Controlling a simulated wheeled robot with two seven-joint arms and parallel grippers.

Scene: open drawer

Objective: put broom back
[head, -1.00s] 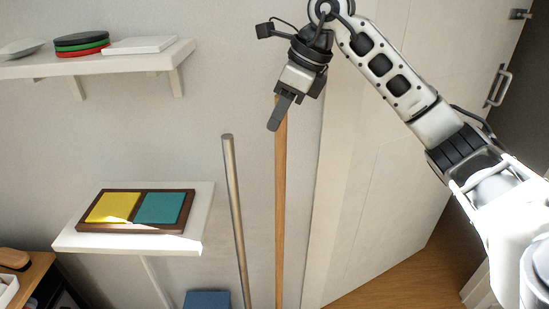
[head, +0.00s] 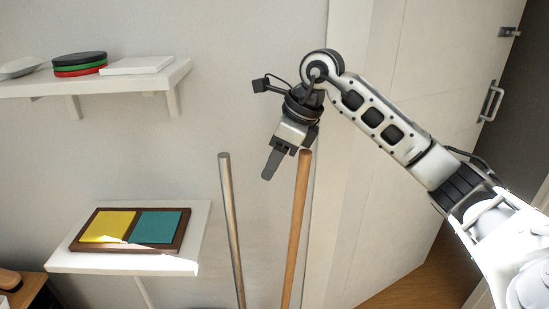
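Two long handles stand side by side near the wall, a wooden one (head: 297,225) and a grey metal one (head: 232,230). Their lower ends are out of frame and no broom head shows, so I cannot tell for sure which is the broom. My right gripper (head: 288,160) points down at the top of the wooden handle. Its fingers look spread, one left of the handle and the other partly hidden behind its top. The wooden handle leans slightly, its top to the right. My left gripper is not in view.
An upper wall shelf (head: 120,84) holds plates and a white slab. A lower white shelf (head: 125,262) holds a board with yellow and teal squares (head: 130,227). A pale door (head: 415,130) with a handle (head: 490,103) stands at right, behind my arm.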

